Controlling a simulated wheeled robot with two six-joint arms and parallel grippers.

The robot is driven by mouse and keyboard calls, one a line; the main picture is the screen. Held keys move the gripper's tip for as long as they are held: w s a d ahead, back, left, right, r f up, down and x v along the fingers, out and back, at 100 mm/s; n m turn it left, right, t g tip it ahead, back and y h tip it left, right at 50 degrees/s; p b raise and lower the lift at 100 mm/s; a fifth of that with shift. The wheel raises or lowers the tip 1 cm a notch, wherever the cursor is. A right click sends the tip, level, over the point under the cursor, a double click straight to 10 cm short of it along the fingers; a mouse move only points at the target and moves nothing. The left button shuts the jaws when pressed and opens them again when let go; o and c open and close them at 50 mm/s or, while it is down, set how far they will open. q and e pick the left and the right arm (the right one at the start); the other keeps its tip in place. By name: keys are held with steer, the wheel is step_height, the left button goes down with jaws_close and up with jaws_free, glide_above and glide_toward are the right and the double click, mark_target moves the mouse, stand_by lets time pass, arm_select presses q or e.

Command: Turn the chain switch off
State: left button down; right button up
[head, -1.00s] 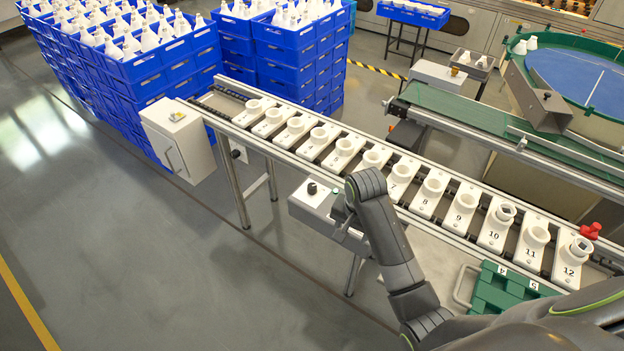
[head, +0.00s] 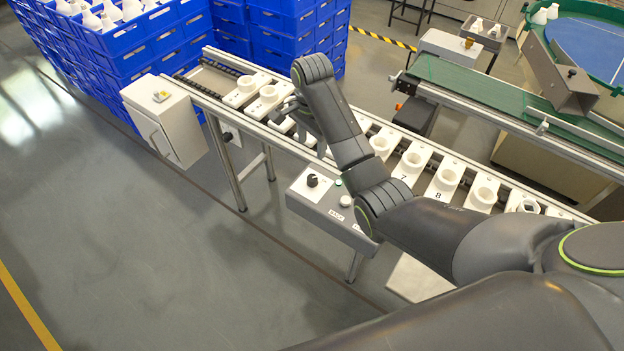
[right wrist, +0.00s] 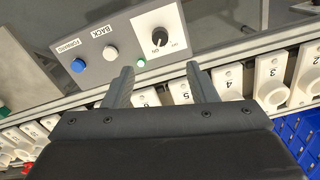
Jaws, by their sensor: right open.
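The chain switch is a black rotary knob (head: 312,181) on the front control box (head: 330,212). In the right wrist view the knob (right wrist: 159,39) has ON and OFF labels beside it, and its white pointer line seems to point toward ON. My right gripper (right wrist: 162,80) is open and empty, its two fingers pointing toward the box edge with the knob just beyond them, apart from it. In the head view my right gripper (head: 294,112) is over the conveyor beyond the box, partly hidden by my own arm. My left gripper is not in view.
Beside the knob are a green lamp (right wrist: 141,62), a white button (right wrist: 111,53) and a blue button (right wrist: 78,66). Numbered white holders (head: 413,160) line the conveyor behind the box. A white cabinet (head: 168,120) stands left. The floor in front is clear.

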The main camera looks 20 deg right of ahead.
glide_above(312, 178)
step_height(312, 178, down, 8)
steer(key=shift+s, duration=0.1)
step_height(312, 178, down, 4)
steer(key=shift+f, duration=0.15)
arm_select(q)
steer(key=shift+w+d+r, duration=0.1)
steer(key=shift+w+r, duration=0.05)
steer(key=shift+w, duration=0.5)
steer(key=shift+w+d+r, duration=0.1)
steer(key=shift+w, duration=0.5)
arm_select(e)
steer(key=shift+f, duration=0.8)
steer(key=c, duration=1)
steer(key=shift+o, duration=0.2)
